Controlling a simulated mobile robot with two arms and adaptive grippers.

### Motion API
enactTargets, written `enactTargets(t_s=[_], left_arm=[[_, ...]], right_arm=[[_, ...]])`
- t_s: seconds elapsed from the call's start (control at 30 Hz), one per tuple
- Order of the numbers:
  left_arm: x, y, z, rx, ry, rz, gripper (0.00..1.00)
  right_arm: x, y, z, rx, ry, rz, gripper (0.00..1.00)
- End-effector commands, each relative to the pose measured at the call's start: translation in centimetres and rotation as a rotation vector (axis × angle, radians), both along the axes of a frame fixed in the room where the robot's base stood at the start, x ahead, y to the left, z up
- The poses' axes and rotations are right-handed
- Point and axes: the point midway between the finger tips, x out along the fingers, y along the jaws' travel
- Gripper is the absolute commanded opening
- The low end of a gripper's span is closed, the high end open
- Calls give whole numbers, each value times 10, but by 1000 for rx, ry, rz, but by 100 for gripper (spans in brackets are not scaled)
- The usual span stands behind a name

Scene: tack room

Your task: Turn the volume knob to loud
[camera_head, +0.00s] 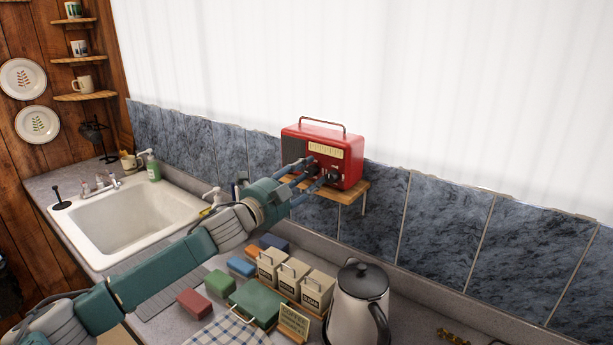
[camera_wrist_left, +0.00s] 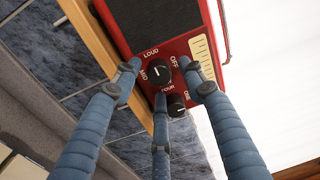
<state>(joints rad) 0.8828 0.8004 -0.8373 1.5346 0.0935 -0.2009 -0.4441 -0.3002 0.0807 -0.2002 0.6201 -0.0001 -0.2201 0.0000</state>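A red radio (camera_head: 322,143) with a carrying handle stands on a small wooden shelf (camera_head: 356,194) on the wall. In the left wrist view, its black volume knob (camera_wrist_left: 159,72) sits on the red front (camera_wrist_left: 201,45) among labels including LOUD, MID and OFF. The knob has a pale mark; I cannot tell its exact setting. My left gripper (camera_head: 316,172) is at the radio's front. Its three blue fingers are spread around the volume knob, with visible gaps at the sides, and it looks open. A second black knob (camera_wrist_left: 177,106) lies beside the lower finger. My right gripper is out of view.
Below the shelf, the counter holds a kettle (camera_head: 356,305), cream canisters (camera_head: 317,290), several coloured boxes and a small sign (camera_head: 294,322). A white sink (camera_head: 135,222) is at left. The tiled wall (camera_head: 440,222) is close behind the radio.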

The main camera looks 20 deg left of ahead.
Motion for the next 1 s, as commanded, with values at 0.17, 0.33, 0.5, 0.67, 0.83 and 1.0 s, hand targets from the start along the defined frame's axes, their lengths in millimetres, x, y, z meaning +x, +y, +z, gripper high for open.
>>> enactTargets(t_s=[0.17,0.33,0.5,0.67,0.83,1.0], left_arm=[[-2,2,-1,-1,2,2,42],[-21,9,-3,-1,4,2,42],[-58,22,-6,3,4,0,42],[-87,31,-7,3,4,0,42],[-104,38,-8,0,3,1,42],[-112,40,-6,1,0,0,42]], right_arm=[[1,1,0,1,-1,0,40],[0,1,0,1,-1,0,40],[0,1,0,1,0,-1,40],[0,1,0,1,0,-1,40],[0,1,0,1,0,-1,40],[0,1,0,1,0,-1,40]])
